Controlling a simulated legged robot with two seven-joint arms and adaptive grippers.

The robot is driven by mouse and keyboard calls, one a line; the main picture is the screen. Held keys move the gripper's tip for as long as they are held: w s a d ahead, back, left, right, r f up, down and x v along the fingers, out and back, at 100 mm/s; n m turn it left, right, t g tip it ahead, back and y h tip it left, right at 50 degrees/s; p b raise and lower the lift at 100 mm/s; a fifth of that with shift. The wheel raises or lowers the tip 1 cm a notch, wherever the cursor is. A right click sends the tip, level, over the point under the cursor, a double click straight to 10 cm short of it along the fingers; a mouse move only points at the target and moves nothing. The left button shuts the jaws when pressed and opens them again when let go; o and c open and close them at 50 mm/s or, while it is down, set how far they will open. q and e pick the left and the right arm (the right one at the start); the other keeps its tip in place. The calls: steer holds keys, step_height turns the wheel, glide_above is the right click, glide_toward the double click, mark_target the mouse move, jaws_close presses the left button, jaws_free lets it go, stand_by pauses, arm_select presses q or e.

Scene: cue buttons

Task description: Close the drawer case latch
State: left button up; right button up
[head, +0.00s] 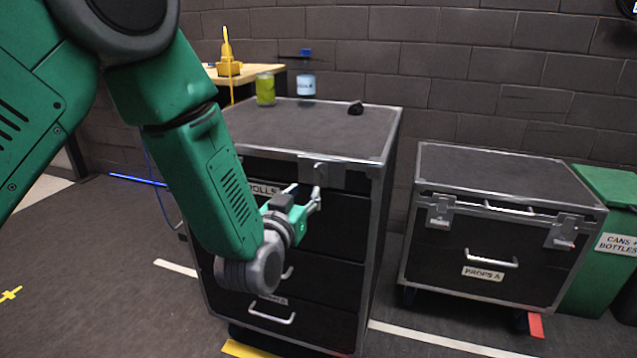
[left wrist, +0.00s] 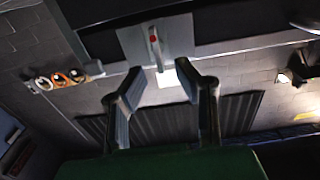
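The drawer case (head: 290,130) is a tall black case with metal edges and several drawers, the top one labelled "ROLLS". Its metal latch (head: 325,172) sits at the top front edge, partly behind my gripper. In the left wrist view the latch (left wrist: 150,45) is a silver plate with a small red part, just beyond my fingertips. My left gripper (head: 305,193) is in front of the top drawer, just below the latch. In the left wrist view its two fingers (left wrist: 159,70) are apart with nothing held between them. I cannot tell whether it touches the latch. My right gripper is not in view.
A lower "PROPS A" case (head: 500,230) with two latches stands to the right, beside a green bin (head: 600,240).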

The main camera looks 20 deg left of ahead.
mark_target(317, 181)
arm_select(q)
steer(key=w, duration=0.4)
steer(key=w+d+b, duration=0.1)
steer(key=w, duration=0.2)
steer(key=shift+w, duration=0.15)
steer(key=shift+a, duration=0.2)
jaws_close()
